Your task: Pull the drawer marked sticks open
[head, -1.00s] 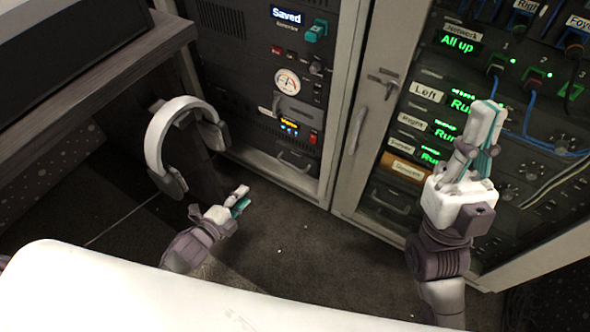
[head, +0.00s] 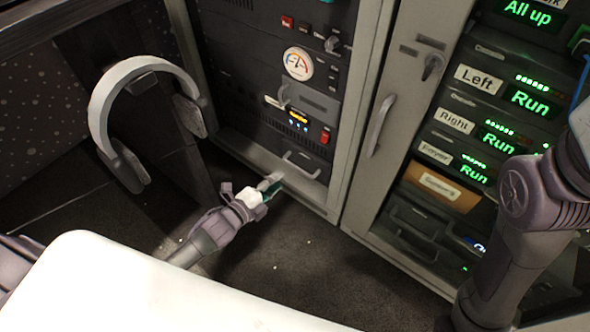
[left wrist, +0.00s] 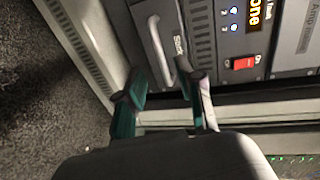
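The drawer marked sticks (left wrist: 190,25) is the lowest dark panel of the left rack in the left wrist view, with its label beside a curved grey bar handle (left wrist: 158,45). In the head view the drawer (head: 287,150) looks flush with the rack, and its handle (head: 301,166) shows, but its label is too small to read. My left gripper (head: 270,187) is low in front of the drawer, left of and below the handle. In the left wrist view its fingers (left wrist: 165,98) are spread, with the handle's lower end appearing between their tips. I cannot tell whether they touch it.
Panels with a gauge (head: 298,64) and switches stand above the drawer. White headphones (head: 145,100) hang at left. My right arm (head: 535,190) is at right.

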